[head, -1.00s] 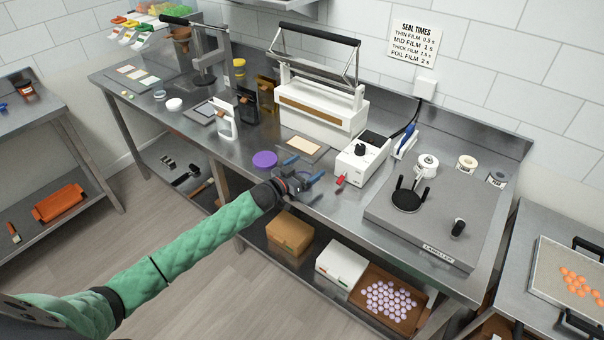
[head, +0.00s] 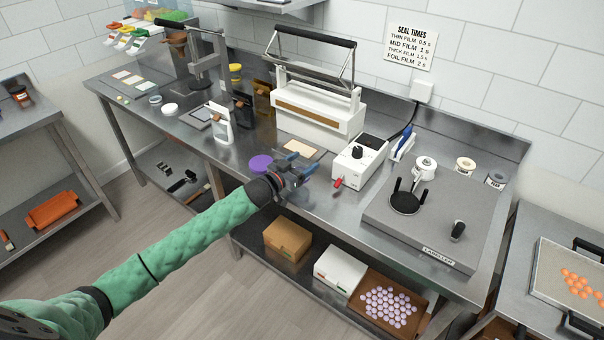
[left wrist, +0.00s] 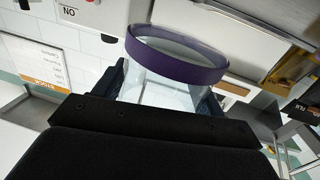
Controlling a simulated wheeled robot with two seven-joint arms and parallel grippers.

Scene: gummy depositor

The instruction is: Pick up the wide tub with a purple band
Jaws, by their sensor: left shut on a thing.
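The wide clear tub with a purple band (left wrist: 176,55) shows in the left wrist view, tilted in the picture, with the band round its far end. My left gripper (left wrist: 165,90) is shut on the clear body, one dark finger on each side. In the head view my left gripper (head: 297,168) is over the front edge of the steel bench, its blue fingertips pointing right. My right gripper is not in view.
Beyond the gripper stand a white bar sealer (head: 320,122) and a white control box (head: 358,163) with a red-tipped part. A grey labeller (head: 430,220) is to the right. A white bottle (head: 218,125) stands left. Boxes (head: 287,240) sit on the shelf below.

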